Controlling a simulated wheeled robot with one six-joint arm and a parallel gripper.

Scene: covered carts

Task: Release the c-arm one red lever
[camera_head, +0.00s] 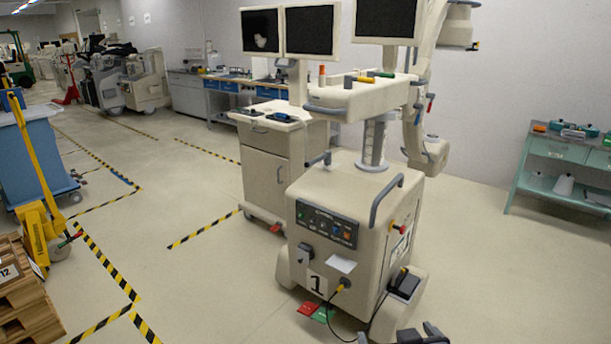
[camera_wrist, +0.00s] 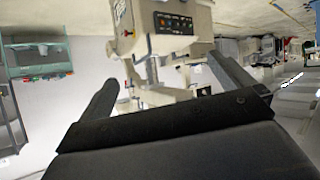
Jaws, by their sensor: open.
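C-arm one (camera_head: 335,265) is a cream wheeled unit marked with a black 1, standing right of centre in the head view. A red pedal-like lever (camera_head: 308,308) sits low at its front base, beside a green one (camera_head: 325,314). A small red knob (camera_head: 402,229) is on its right side. The unit's body shows upside down in the wrist view (camera_wrist: 182,42); the low red lever is not seen there. My gripper (camera_head: 425,333) is at the bottom edge of the head view, right of the unit and apart from the lever. Its fingers are spread and empty in the wrist view (camera_wrist: 165,85).
A black cable (camera_head: 372,325) loops from the unit's front toward its right side. A cream cabinet (camera_head: 270,165) stands behind left, and a green shelf table (camera_head: 565,165) at right. A yellow pallet jack (camera_head: 40,235) is at left. Floor is clear left of the unit.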

